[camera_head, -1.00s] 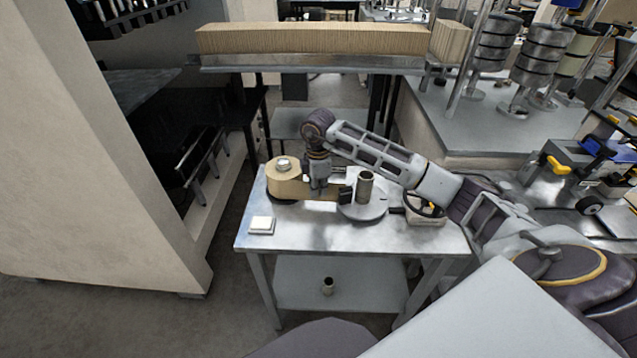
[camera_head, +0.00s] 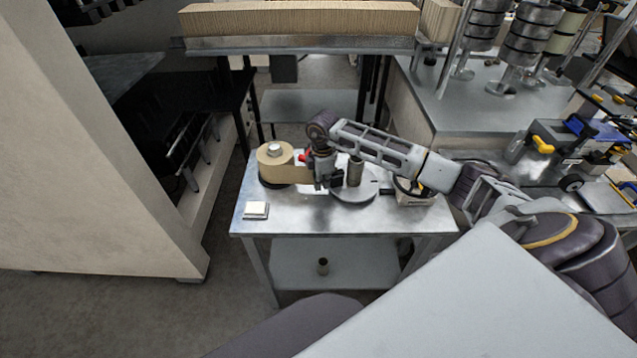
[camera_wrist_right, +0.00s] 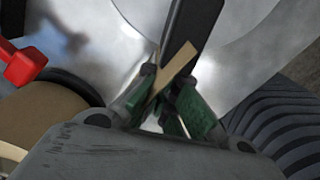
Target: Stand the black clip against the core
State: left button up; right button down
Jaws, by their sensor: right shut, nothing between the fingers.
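The kraft roll (camera_head: 272,165) stands at the table's left, with a kraft strip (camera_head: 302,172) running right from it. The core (camera_head: 355,174), a metal tube, stands upright on a round grey plate (camera_head: 352,196). The black clip (camera_head: 338,179) shows dark between my right gripper (camera_head: 325,184) and the core; whether it touches the core I cannot tell. In the right wrist view a dark upright bar, seemingly the clip (camera_wrist_right: 187,25), stands just beyond my gripper's green fingers (camera_wrist_right: 166,83), beside the strip's pale edge (camera_wrist_right: 173,64). My right gripper is shut and empty. My left gripper is not in view.
A red-handled object (camera_head: 304,155) is behind my gripper; its red end (camera_wrist_right: 25,66) shows in the right wrist view. A white block (camera_head: 255,210) lies at the table's front left. The table (camera_head: 300,219) is clear in front. A small tube (camera_head: 323,266) stands on the lower shelf.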

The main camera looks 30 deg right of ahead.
jog(key=shift+s+d, duration=0.25)
jog(key=shift+d, duration=0.6)
jog(key=shift+w+a, duration=0.1)
